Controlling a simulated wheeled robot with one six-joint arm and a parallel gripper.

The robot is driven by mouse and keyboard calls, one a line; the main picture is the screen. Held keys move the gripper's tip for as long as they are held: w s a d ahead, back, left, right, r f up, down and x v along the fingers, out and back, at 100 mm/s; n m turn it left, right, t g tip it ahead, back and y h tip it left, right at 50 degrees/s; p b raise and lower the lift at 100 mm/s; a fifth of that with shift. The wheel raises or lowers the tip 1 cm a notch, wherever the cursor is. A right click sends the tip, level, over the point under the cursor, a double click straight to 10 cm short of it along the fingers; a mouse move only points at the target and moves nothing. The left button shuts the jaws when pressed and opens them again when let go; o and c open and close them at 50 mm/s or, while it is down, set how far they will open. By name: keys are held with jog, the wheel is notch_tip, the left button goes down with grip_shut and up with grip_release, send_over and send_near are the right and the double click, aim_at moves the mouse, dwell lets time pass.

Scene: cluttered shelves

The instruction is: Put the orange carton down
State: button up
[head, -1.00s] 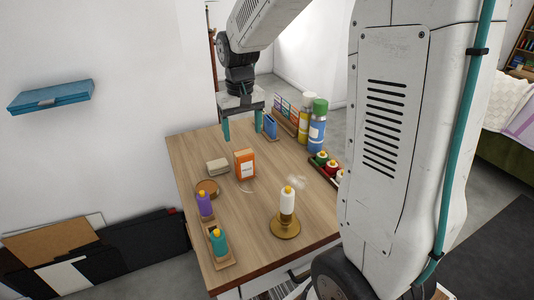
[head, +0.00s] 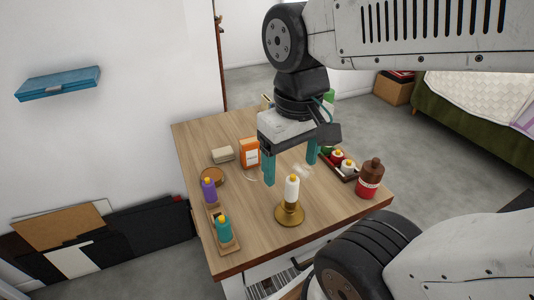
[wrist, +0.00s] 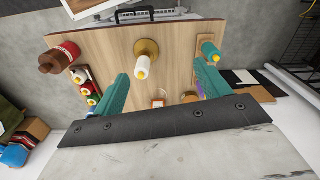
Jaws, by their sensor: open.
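The orange carton (head: 250,153) has a white label and stands upright on the wooden table, left of the middle. It also shows in the wrist view as a small orange and white shape (wrist: 159,103) just beyond the gripper body, partly cut off by it. My gripper (head: 291,172) is open and empty, its two teal fingers pointing down above the table. It is to the right of the carton and apart from it. In the wrist view the fingers (wrist: 162,93) are wide apart with nothing held between them.
A white candle in a brass holder (head: 290,212) stands near the fingers. Purple (head: 208,189) and teal (head: 223,229) bottles are on the left, beside a round wooden lid (head: 212,177) and beige block (head: 222,154). A brown-red bottle (head: 369,179) and a tray of small bottles are on the right.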

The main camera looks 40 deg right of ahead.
jog(key=m, duration=0.2)
send_near(249, 147)
jog(key=s+f, duration=0.5)
jog(key=s, duration=0.1)
jog(key=w, duration=0.1)
jog(key=w+t, duration=0.1)
jog(key=w, duration=0.1)
jog(key=w+d+t, duration=0.1)
jog(key=w, duration=0.1)
jog(key=shift+f, duration=0.15)
jog(key=shift+w+t+h, duration=0.3)
jog(key=shift+w+t, duration=0.05)
jog(key=shift+t, duration=0.05)
jog(key=shift+w+f, duration=0.1)
jog(key=shift+w, duration=0.1)
jog(key=x, duration=0.7)
jog(key=shift+w, duration=0.25)
jog(key=shift+a, duration=0.1)
jog(key=c, duration=1.2)
